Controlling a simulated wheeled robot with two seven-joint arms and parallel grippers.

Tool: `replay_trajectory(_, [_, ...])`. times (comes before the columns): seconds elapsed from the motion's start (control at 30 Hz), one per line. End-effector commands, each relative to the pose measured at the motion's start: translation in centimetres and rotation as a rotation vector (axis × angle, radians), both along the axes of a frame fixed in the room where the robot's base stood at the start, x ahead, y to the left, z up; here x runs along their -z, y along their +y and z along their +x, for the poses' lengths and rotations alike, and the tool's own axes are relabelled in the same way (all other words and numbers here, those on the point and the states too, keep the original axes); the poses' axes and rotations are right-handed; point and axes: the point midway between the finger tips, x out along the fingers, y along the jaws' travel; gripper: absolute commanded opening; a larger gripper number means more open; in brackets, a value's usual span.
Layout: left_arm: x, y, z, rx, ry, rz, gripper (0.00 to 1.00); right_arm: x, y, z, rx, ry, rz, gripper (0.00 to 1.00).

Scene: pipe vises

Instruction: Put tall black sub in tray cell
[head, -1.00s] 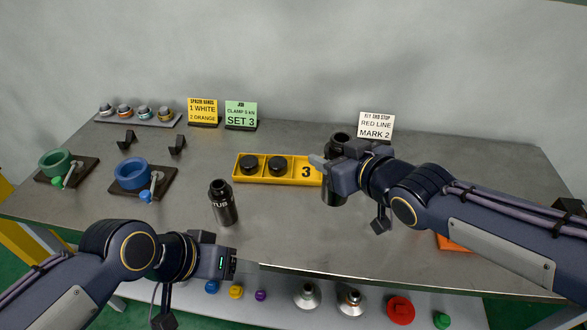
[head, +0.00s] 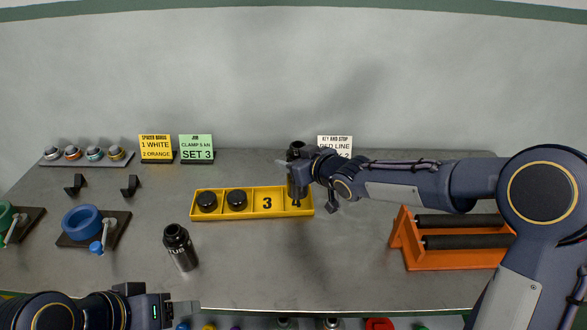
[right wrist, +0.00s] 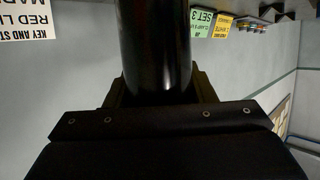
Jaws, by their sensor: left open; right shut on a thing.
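The tall black sub (head: 296,149) is a dark cylinder, upright in my right gripper (head: 297,168), which is shut on it. Its lower end is over or in the right end cell of the yellow tray (head: 222,215); I cannot tell whether it touches the tray floor. In the right wrist view the black cylinder (right wrist: 155,45) stands between the fingers. The tray holds two black round caps (head: 206,202) (head: 237,199) in its left cells and a "3" label. My left gripper (head: 185,312) is open and empty at the bottom left.
A shorter black bottle with white lettering (head: 180,249) stands in front of the tray. A blue vise (head: 82,222) is at left and an orange roller stand (head: 450,260) at right. Sign cards (head: 155,148) (head: 196,148) stand behind. The table's front middle is clear.

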Motion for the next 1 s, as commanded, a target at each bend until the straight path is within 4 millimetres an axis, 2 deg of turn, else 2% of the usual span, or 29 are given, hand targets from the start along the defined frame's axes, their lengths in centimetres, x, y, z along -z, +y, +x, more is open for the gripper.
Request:
replay_trajectory(0.1, [-0.2, 0.0, 0.0, 0.000, 0.000, 0.000, 0.59, 1.1, 0.0, 1.1, 0.000, -0.003, 0.001, 0.12])
replay_trajectory(0.33, [-0.3, 0.0, 0.0, 0.000, 0.000, 0.000, 0.59, 2.4, 0.0, 2.1, 0.000, -0.003, 0.001, 0.12])
replay_trajectory(0.53, [0.2, 0.0, 0.0, 0.000, 0.000, 0.000, 0.59, 5.2, 0.1, 2.0, -0.002, -0.002, 0.000, 0.12])
replay_trajectory(0.93, [0.7, 0.0, 0.0, 0.000, 0.000, 0.000, 0.59, 5.7, 0.0, 2.0, -0.001, -0.005, 0.002, 0.12])
replay_trajectory(0.97, [0.6, 0.0, 0.0, 0.000, 0.000, 0.000, 0.59, 5.7, 0.0, 1.9, 0.000, -0.001, 0.000, 0.54])
replay_trajectory(1.0, [0.5, 0.0, 0.0, 0.000, 0.000, 0.000, 0.59, 5.6, 0.0, 2.0, 0.000, -0.001, 0.000, 0.59])
